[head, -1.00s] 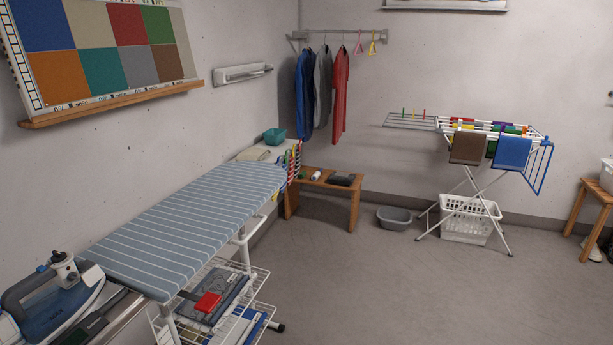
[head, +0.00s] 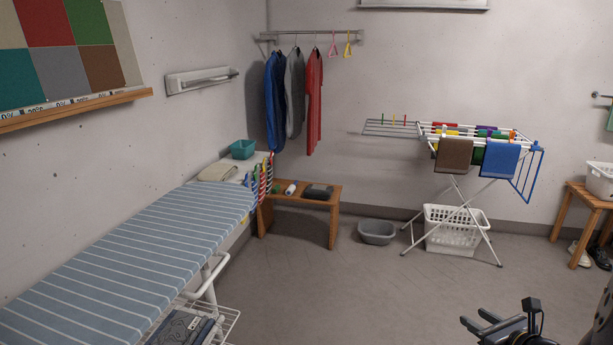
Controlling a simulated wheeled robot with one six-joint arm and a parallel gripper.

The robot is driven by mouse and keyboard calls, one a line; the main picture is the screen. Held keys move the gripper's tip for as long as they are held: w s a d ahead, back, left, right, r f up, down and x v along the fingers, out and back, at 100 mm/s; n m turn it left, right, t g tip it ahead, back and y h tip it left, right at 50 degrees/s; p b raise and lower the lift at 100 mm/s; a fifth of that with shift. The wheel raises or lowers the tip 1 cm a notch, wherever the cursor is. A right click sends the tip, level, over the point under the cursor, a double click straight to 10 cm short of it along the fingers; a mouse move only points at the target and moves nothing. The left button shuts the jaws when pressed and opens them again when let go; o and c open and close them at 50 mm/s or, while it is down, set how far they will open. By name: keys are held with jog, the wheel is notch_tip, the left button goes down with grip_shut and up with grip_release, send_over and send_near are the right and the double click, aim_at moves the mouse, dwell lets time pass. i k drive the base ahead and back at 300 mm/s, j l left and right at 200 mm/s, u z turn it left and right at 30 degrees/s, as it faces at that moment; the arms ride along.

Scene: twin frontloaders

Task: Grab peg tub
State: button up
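A small teal tub (head: 243,149) stands at the back left, on a pale surface beyond the far end of the ironing board. It may be the peg tub; I cannot see what it holds. My gripper (head: 474,316) shows at the bottom right, dark, with its two fingers apart and nothing seen between them. It is far from the teal tub, with open floor and the ironing board between. A grey basin (head: 377,232) sits on the floor by the back wall.
A striped ironing board (head: 140,255) fills the left side. A wooden bench (head: 332,213) stands at the back. A drying rack (head: 458,190) with cloths stands over a white basket (head: 440,240). A wooden stool (head: 574,228) is at the right. The middle floor is clear.

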aim_at(241, 149)
jog(key=i+z, duration=0.1)
jog(key=i, duration=0.75)
jog(key=i+j+z, duration=0.15)
jog(key=i, duration=0.7)
jog(key=i+j+u, duration=0.1)
jog(key=i+u, duration=0.3)
jog(key=i, duration=0.15)
jog(key=i+l+u, duration=0.15)
jog(key=i+u, duration=0.2)
jog(key=i, duration=0.2)
jog(key=i+l+u, duration=0.25)
jog(key=i+u, duration=0.15)
jog(key=i, duration=0.2)
jog(key=i+j+u, duration=0.1)
jog(key=i+u, duration=0.65)
jog(key=i+l+u, duration=0.15)
jog(key=i+u, duration=0.2)
jog(key=i, duration=0.1)
